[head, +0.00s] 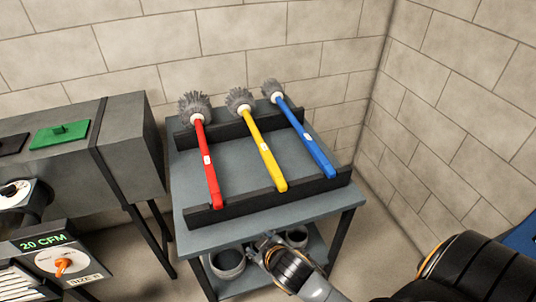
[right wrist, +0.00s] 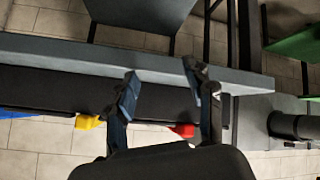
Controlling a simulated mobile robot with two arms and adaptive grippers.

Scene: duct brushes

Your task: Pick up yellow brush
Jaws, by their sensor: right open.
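The yellow brush (head: 262,148) lies in the middle of three brushes on a black rack, its grey bristle head at the back and its handle end towards the front. My right gripper (head: 266,241) is at the front edge of the table, below and in front of the handle ends, apart from the yellow brush. In the right wrist view my right gripper (right wrist: 160,88) is open with nothing between its fingers. The yellow handle end (right wrist: 88,122) shows there just left of the left finger. My left gripper is not in view.
A red brush (head: 209,165) lies left of the yellow one and a blue brush (head: 308,138) right of it. The rack's black front bar (head: 240,203) runs along the grey table (head: 190,232). Round containers (head: 228,263) stand on the lower shelf. A grey duct (head: 130,150) is at left, brick walls behind.

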